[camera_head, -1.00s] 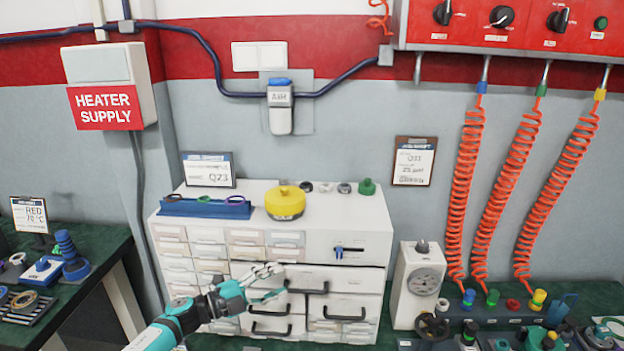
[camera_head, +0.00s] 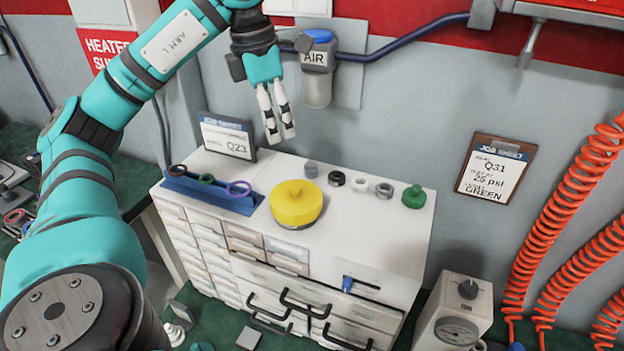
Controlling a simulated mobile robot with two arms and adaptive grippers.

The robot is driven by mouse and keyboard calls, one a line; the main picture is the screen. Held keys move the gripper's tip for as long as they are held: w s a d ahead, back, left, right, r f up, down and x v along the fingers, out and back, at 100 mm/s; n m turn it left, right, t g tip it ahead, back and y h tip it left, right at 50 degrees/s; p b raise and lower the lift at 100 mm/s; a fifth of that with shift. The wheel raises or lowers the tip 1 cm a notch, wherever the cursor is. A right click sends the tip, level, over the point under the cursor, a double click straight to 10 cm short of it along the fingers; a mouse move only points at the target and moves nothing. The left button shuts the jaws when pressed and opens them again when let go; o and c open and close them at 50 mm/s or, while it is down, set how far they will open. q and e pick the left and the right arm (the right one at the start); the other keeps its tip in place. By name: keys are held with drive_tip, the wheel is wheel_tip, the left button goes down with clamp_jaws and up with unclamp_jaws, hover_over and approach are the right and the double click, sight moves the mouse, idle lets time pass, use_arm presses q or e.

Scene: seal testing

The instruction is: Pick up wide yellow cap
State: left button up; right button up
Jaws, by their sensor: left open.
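The wide yellow cap (camera_head: 296,203) is a round yellow disc with a small knob on top. It sits on the white top of the drawer cabinet (camera_head: 375,235), near the middle. My left gripper (camera_head: 280,138) points down above the back of the cabinet, up and slightly left of the cap in the picture. It is open and empty, with its pale fingers a little apart, and it is not touching the cap. My right gripper is not in view.
A blue rack (camera_head: 212,195) with rings stands left of the cap. Small fittings and a green cap (camera_head: 414,196) line the cabinet's back right. A job sheet stand (camera_head: 228,136) is behind the rack. A wall air unit (camera_head: 317,75) is behind my gripper.

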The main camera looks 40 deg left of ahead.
use_arm(q)
drive_tip(key=b, duration=0.4)
approach(295, 188)
wheel_tip(295, 188, down, 3)
drive_tip(key=shift+s+a+f, duration=0.1)
drive_tip(key=shift+a+f, duration=0.05)
drive_tip(key=shift+f, duration=0.05)
drive_tip(key=shift+f+p, duration=0.25)
drive_tip(key=shift+p, duration=0.05)
drive_tip(key=shift+f+p, duration=0.3)
drive_tip(key=shift+f, duration=0.15)
drive_tip(key=f, duration=0.1)
drive_tip(key=w+f, duration=0.1)
drive_tip(key=f+p, duration=0.1)
drive_tip(key=shift+w+d+f, duration=0.15)
drive_tip(key=shift+d+f, duration=0.15)
drive_tip(key=shift+d, duration=0.05)
drive_tip(key=shift+f, duration=0.35)
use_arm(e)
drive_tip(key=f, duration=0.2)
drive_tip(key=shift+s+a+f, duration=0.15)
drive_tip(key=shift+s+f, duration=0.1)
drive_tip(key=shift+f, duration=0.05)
use_arm(q)
clamp_jaws()
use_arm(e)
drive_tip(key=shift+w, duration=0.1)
